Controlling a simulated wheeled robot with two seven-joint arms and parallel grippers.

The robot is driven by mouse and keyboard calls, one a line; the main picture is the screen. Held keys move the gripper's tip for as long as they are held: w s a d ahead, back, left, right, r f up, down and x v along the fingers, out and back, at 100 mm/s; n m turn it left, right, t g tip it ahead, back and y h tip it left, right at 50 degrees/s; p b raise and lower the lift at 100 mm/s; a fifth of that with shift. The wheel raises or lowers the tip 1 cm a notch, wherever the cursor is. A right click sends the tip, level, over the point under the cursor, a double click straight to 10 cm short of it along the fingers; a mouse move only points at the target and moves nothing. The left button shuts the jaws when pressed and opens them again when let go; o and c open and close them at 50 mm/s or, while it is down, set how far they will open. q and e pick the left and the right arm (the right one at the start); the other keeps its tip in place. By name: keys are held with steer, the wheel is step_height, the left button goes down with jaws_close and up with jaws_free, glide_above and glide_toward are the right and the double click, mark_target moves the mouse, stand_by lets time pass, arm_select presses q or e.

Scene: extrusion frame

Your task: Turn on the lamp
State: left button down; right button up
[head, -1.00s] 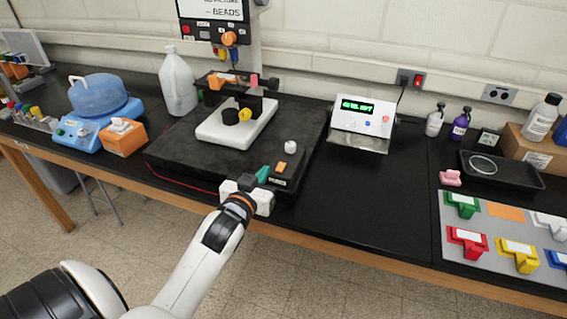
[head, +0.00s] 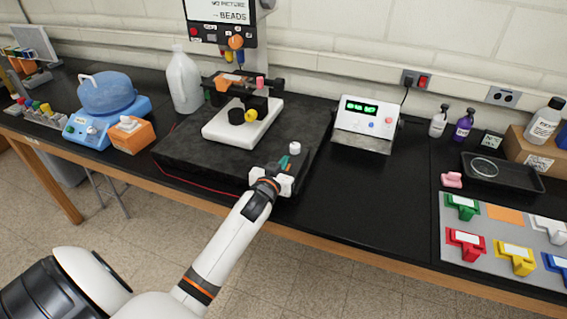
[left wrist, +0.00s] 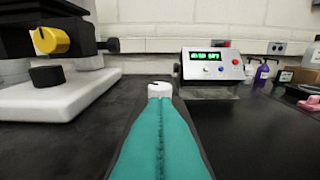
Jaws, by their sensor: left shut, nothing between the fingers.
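A black slab (head: 185,150) on the bench bears an instrument with a white base (head: 222,132), a dark upper part and a yellow knob (head: 251,115). It also shows in the left wrist view, with its yellow knob (left wrist: 50,40). A white knob (head: 294,148) stands on the slab's right front part; it shows just beyond my fingertips in the left wrist view (left wrist: 160,89). My left gripper (head: 284,162) is shut and empty, its teal fingers pointing towards the white knob. Contact cannot be told. No lit lamp is recognisable.
A meter box with a green display (head: 364,122) stands right of the slab. A white jug (head: 184,82) and an orange box (head: 129,134) are left. A black tray (head: 505,172) and coloured holders lie right. Bare bench lies right of the slab.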

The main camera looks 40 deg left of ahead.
arm_select(q)
steer(key=shift+f, duration=0.45)
steer(key=shift+f, duration=0.15)
steer(key=shift+w+f, duration=0.15)
steer(key=shift+f, duration=0.05)
steer(key=r+p, duration=0.3)
steer(key=r, duration=0.1)
steer(key=shift+w+a+r, duration=0.1)
steer(key=shift+w+a, duration=0.05)
steer(key=shift+w, duration=0.2)
steer(key=r+b+v, duration=0.2)
steer(key=v, duration=0.8)
steer(key=shift+w+r, duration=0.15)
steer(key=shift+w, duration=0.05)
